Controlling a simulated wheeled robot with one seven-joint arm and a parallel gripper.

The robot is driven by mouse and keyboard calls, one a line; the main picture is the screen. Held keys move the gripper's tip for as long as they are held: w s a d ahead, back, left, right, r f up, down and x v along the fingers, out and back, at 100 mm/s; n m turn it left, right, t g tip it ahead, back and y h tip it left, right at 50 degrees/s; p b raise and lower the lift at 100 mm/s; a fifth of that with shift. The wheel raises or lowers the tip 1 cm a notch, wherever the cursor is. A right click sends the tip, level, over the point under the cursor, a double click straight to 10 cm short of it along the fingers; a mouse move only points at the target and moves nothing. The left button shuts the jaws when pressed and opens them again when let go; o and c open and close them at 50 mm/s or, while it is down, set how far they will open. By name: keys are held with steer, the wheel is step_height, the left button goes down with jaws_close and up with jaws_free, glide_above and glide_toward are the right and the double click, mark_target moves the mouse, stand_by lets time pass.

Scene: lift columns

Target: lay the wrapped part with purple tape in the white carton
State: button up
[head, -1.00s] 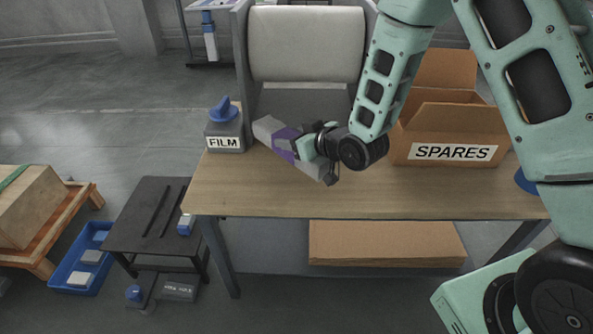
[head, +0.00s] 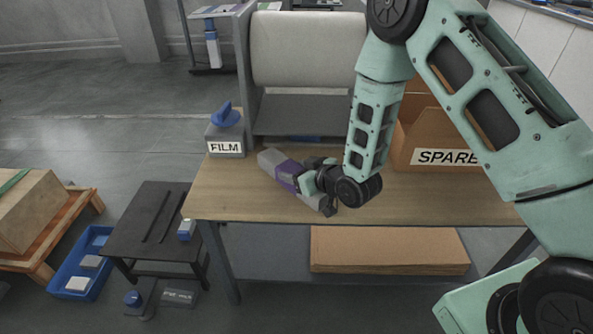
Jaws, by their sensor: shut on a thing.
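The wrapped part (head: 269,160) is a grey block with a band of purple tape around its middle. My gripper (head: 306,182) is shut on it near the tape, and its fingers hide some of the near side. The part is tilted in the picture, its far end pointing up and left. It is over the left half of the wooden table (head: 420,208), at or just above the top; I cannot tell whether it touches. I see no white carton in this view.
A brown box marked SPARES (head: 407,143) stands open at the table's right, partly behind my arm. A grey FILM block (head: 226,133) with a blue top stands at the back left. Flat cardboard (head: 390,250) lies below. The table's front middle is clear.

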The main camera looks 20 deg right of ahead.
steer(key=shift+f, duration=0.15)
steer(key=o, duration=1.4)
